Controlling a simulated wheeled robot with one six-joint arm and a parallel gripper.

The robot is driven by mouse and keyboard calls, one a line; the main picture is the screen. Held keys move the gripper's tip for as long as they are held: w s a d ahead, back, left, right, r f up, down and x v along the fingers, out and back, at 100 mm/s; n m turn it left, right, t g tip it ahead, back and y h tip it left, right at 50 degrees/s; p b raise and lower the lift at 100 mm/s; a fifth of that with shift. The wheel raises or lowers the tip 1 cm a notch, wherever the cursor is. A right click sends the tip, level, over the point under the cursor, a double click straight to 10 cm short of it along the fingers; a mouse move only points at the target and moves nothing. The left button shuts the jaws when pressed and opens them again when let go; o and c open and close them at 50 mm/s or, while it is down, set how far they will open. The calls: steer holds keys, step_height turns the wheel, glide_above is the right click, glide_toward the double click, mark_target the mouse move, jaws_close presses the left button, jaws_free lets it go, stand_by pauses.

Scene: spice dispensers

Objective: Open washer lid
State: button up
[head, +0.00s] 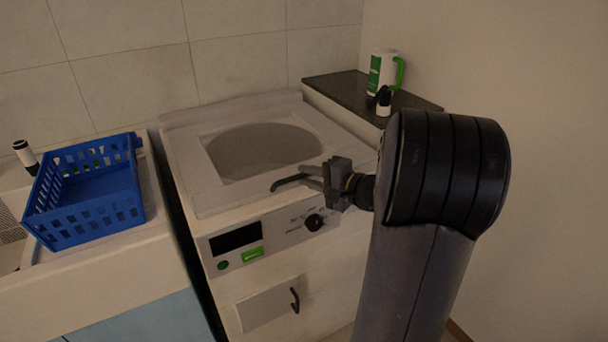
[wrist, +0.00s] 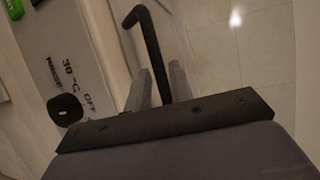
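The white top-loading washer (head: 185,176) stands in the middle of the head view. Its lid (head: 207,191), with a large round grey window (head: 262,150), lies flat, apparently shut. A dark bent handle (head: 287,183) is at the lid's front right; in the wrist view the black bent bar (wrist: 150,40) runs between my two grey fingers. My gripper (head: 311,177) reaches in from the right, at the handle. It also shows in the wrist view (wrist: 159,85). The fingers lie on both sides of the bar, very close; I cannot tell whether they press on it.
The front panel has a black knob (head: 314,222) and a dark display (head: 236,239). A lower front flap (head: 268,304) has its own dark handle. A blue basket (head: 88,229) stands on the left counter. A white and green jug (head: 383,72) stands on the dark shelf (head: 343,88) at the back right.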

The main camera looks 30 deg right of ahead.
steer(key=shift+x, duration=0.95)
jaws_close()
